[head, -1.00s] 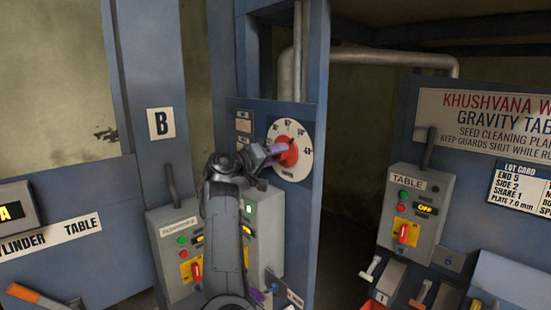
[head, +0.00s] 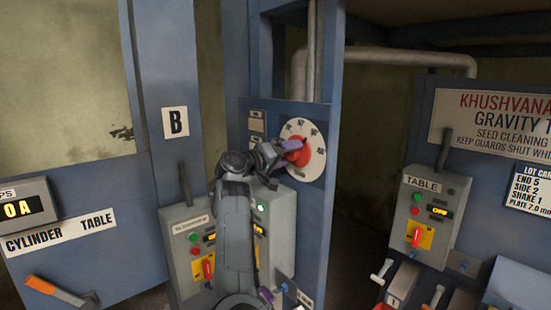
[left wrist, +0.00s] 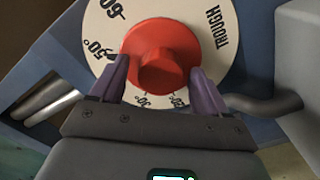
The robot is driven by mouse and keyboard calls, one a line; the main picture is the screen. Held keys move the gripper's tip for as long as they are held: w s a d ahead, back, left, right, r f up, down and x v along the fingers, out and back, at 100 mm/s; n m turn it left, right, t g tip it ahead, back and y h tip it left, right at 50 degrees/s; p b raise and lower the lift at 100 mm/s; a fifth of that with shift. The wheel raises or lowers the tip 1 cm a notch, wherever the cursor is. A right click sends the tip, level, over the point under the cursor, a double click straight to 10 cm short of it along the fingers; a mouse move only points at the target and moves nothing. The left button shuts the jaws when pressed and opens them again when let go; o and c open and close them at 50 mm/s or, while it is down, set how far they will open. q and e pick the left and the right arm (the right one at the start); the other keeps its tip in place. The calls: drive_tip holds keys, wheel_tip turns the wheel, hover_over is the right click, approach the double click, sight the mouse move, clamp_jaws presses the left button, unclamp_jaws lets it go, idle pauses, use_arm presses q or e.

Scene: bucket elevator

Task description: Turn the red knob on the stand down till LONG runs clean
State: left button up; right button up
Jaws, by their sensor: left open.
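The red knob (head: 298,151) sits at the centre of a white round dial (head: 313,164) on the blue stand. In the left wrist view the knob (left wrist: 160,56) shows large, with the dial's degree marks and the word TROUGH around it. My left gripper (head: 285,149) is at the knob. In the left wrist view the purple fingers of my left gripper (left wrist: 160,82) are open, one on each side of the knob's lower part. I cannot tell whether they touch it. My right gripper is not in view. I see no label reading LONG.
A grey control box (head: 190,245) stands below the dial, partly behind my left arm. A grey TABLE box (head: 422,218) with a red switch is at the right. An orange-handled lever (head: 50,290) is at lower left. A dark gap lies right of the stand.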

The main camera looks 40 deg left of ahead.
use_arm(q)
drive_tip(key=s+a+b, duration=0.1)
drive_tip(key=s+b, duration=0.3)
drive_tip(key=s, duration=0.6)
drive_tip(key=shift+a, duration=0.4)
drive_tip(key=shift+s, duration=0.1)
